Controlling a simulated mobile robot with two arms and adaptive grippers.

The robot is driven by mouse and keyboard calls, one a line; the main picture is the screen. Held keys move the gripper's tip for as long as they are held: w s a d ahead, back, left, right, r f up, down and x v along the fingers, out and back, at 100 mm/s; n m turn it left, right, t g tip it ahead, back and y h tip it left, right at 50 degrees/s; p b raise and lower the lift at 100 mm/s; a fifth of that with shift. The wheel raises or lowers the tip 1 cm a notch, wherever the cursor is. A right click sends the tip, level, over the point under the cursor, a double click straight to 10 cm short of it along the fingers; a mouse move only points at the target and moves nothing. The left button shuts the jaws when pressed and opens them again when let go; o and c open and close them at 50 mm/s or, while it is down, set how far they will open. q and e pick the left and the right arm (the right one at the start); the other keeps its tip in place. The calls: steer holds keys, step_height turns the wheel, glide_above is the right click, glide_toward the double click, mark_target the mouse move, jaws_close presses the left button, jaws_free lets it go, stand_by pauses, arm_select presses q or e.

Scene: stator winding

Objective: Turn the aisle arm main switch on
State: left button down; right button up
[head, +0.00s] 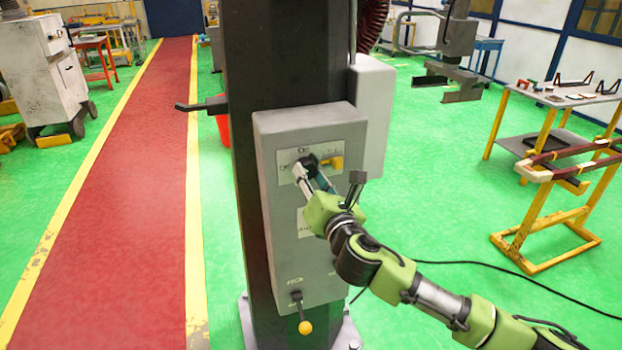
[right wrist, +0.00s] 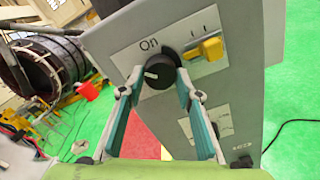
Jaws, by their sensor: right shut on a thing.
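The main switch is a round black knob (head: 310,160) on the upper plate of a grey control box (head: 285,225) fixed to a dark column. In the right wrist view the knob (right wrist: 158,72) carries a white mark on its left part, and the word "On" stands above it. My right gripper (head: 308,172) reaches in from the lower right. Its two fingers lie on opposite sides of the knob and are shut on it, as the right wrist view also shows (right wrist: 158,80). My left gripper is not in view.
A yellow switch (head: 335,163) sits close right of the knob. A lever with a yellow ball (head: 305,327) is low on the box. A dark handle (head: 203,105) sticks out left of the column. A yellow-framed table (head: 540,100) stands at right; green floor lies between.

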steer(key=m, duration=0.4)
steer(key=shift+m, duration=0.3)
steer(key=m, duration=0.4)
steer(key=shift+m, duration=0.3)
steer(key=shift+r, duration=0.1)
steer(key=o, duration=1.1)
steer(key=shift+s, duration=0.2)
steer(key=v, duration=1.1)
steer(key=shift+s+d, duration=0.2)
steer(key=shift+s, duration=0.1)
